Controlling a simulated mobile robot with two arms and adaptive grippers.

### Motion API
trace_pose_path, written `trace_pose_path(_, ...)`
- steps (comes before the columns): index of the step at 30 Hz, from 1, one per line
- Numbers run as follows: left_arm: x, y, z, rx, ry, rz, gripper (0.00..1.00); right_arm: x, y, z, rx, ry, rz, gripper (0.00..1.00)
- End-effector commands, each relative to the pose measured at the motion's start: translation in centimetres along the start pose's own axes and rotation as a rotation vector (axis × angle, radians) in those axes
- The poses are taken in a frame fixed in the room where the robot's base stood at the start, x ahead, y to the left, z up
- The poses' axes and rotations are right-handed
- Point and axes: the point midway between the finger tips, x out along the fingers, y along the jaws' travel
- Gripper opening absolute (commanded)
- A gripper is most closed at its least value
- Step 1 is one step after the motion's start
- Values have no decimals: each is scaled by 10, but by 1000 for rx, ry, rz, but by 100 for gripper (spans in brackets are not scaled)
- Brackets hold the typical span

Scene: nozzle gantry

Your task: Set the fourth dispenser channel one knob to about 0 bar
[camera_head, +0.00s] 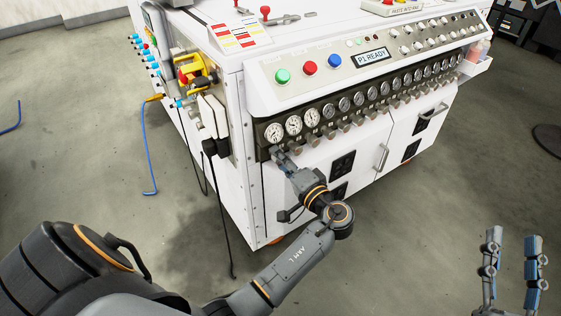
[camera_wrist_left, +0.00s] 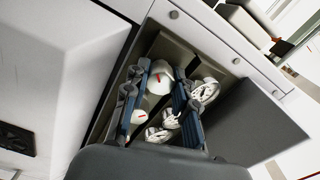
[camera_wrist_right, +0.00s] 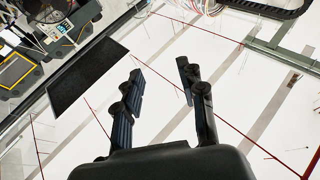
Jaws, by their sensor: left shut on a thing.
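The dispenser gauges (camera_head: 293,125) form a long row on the white machine's front, with small grey knobs (camera_head: 313,140) below them. I cannot read which knob is the fourth dispenser's channel one. My left gripper (camera_head: 281,158) is at the left end of the row, just below the leftmost gauge (camera_head: 274,132). My right gripper (camera_head: 515,258) is open and empty, low at the right, away from the machine.
Green, red and blue buttons (camera_head: 309,67) and a "P1 READY" display (camera_head: 371,57) sit on the sloped panel above the gauges. Cabinet doors with a handle (camera_head: 382,158) are below. A black cable (camera_head: 209,150) hangs at the left corner. The floor in front is clear.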

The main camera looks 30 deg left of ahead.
Motion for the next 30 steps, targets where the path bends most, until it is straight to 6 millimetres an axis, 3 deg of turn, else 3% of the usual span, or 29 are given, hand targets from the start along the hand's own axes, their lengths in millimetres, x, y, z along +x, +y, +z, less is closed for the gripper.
trace_pose_path(17, 2, -2, 0, -27, -1, -4, 0, 0, -2, -11, 3, 59, -3, 40)
trace_pose_path(18, 2, -2, 0, -27, -1, -4, 35, 0, -2, -11, 3, 59, -3, 40)
trace_pose_path(30, -6, 0, 0, -24, 0, 0, 37, 0, -1, -10, 2, 57, -2, 40)
